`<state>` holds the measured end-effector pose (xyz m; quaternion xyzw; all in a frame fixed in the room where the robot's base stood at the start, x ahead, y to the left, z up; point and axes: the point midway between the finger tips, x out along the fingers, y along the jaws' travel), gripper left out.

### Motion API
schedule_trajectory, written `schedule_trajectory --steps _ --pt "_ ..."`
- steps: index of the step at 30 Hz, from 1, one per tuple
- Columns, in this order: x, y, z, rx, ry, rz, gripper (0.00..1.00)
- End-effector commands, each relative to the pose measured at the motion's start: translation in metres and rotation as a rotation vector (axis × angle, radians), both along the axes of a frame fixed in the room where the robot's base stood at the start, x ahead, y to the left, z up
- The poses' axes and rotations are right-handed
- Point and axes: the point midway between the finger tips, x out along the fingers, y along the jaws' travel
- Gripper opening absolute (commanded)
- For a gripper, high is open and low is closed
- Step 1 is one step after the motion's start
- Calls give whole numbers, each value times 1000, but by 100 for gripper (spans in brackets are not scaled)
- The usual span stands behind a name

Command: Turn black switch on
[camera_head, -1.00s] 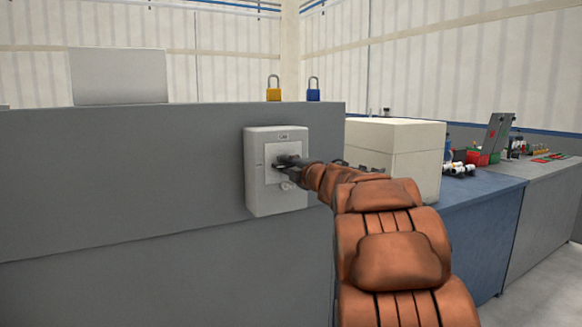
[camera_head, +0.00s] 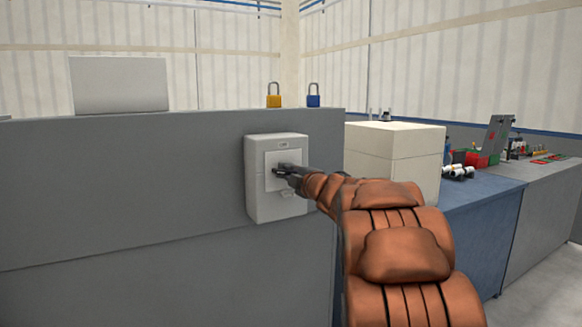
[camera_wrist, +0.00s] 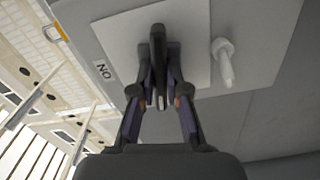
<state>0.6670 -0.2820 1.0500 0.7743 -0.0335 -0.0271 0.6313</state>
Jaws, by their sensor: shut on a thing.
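A light grey switch box (camera_head: 259,200) is fixed to the front of the grey panel in the head view. Its black switch (camera_wrist: 158,40) shows in the wrist view as a dark handle on a white square plate (camera_wrist: 115,38). My gripper (camera_head: 284,173) is at the box front and largely hides the switch in the head view. In the wrist view my gripper (camera_wrist: 160,75) is shut on the black switch, a finger on each side. An "ON" label (camera_wrist: 103,70) lies to the left of the handle. A white knob-like part (camera_wrist: 225,62) sticks out at the right.
A yellow padlock (camera_head: 274,97) and a blue padlock (camera_head: 313,96) stand on top of the grey panel (camera_head: 130,190). A cream box (camera_head: 393,160) is on the blue bench (camera_head: 480,215) at right. Small parts lie farther along the bench.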

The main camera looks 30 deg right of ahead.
Motion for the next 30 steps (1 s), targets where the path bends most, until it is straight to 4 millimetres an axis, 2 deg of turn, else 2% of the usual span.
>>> schedule_trajectory --steps 5,30 --pt "0 0 7 166 -11 0 0" --pt "0 0 5 960 -80 -1 0"
